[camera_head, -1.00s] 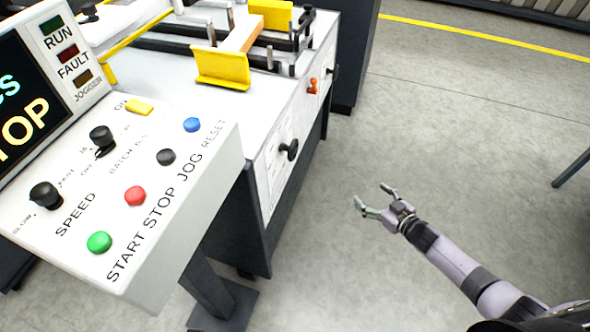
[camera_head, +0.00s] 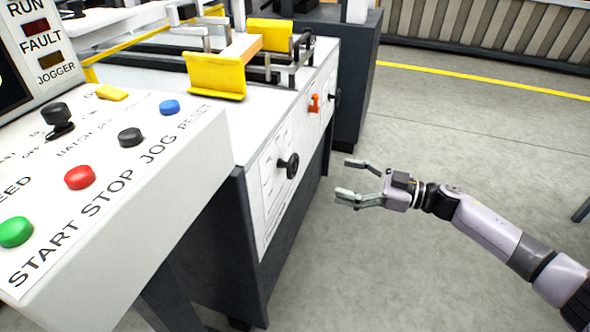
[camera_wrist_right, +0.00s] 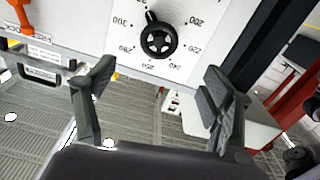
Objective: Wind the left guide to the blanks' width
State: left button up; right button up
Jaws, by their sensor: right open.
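A black handwheel (camera_head: 288,166) with a crank knob sits on the white side panel of the machine. In the right wrist view the handwheel (camera_wrist_right: 158,38) shows with a number scale around it, upside down. Two yellow guide plates, a nearer one (camera_head: 215,76) and a farther one (camera_head: 270,35), stand on the machine top with a brown strip (camera_head: 240,47) between them; which is the left guide I cannot tell. My right gripper (camera_head: 348,180) is open and empty, to the right of the handwheel and apart from it. My left gripper is not in view.
An orange lever (camera_head: 314,103) and a second black knob (camera_head: 334,97) are farther along the side panel. The control box (camera_head: 120,170) with several buttons fills the near left. Grey floor (camera_head: 450,130) beside the machine is clear.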

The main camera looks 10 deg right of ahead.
aim_at(296, 167)
jog(key=x, duration=0.8)
jog(key=shift+b, duration=0.4)
jog(key=x, duration=0.3)
jog(key=shift+w+a, duration=0.25)
jog(key=shift+a, duration=0.1)
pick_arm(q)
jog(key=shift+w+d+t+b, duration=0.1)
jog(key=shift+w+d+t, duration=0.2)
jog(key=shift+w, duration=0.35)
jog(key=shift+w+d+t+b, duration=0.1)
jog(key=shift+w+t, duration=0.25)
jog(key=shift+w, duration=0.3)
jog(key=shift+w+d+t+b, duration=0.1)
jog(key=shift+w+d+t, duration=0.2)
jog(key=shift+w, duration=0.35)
pick_arm(e)
jog(key=shift+w+a, duration=0.3)
jog(key=shift+a, duration=0.25)
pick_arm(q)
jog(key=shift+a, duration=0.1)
pick_arm(e)
jog(key=shift+c, duration=0.2)
jog(key=c, duration=1.1)
